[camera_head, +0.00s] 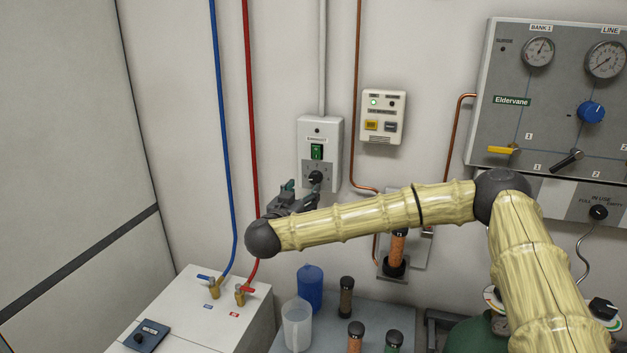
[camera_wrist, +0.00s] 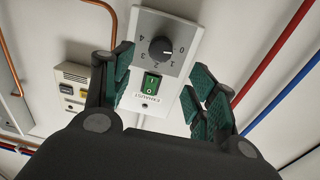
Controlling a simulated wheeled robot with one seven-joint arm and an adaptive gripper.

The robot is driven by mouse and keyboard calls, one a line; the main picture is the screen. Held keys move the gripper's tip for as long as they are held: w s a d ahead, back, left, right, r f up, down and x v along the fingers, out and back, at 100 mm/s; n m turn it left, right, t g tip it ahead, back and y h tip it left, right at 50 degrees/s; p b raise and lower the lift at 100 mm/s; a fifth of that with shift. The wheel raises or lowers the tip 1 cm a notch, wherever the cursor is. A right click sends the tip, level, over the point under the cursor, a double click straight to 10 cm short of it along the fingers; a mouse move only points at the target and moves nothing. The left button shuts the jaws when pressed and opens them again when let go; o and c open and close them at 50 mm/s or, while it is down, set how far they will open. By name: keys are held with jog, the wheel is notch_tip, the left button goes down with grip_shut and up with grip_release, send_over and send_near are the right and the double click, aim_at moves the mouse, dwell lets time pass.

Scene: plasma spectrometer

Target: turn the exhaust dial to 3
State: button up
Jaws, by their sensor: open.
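The exhaust box (camera_head: 305,155) is a pale wall box with a green switch and a black round dial (camera_head: 315,178) below it. In the wrist view the box (camera_wrist: 145,22) appears upside down, with the dial (camera_wrist: 161,48) on a grey plate marked 0 to 4. My gripper (camera_head: 300,188) is just in front of the dial's lower left. In the wrist view my gripper (camera_wrist: 162,66) is open, its green-padded fingers on either side of the box, apart from the dial.
A small alarm box (camera_head: 383,117) is on the wall to the right, beside a copper pipe (camera_head: 356,80). Red (camera_head: 250,120) and blue (camera_head: 221,120) pipes run down at left. A white cabinet (camera_head: 180,300) and several containers stand below.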

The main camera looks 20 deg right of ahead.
aim_at(314, 179)
jog(key=p+x, duration=0.2)
jog(key=x, duration=0.7)
jog(key=shift+w+d+f+p, duration=0.1)
jog(key=shift+p, duration=0.25)
jog(key=c, duration=1)
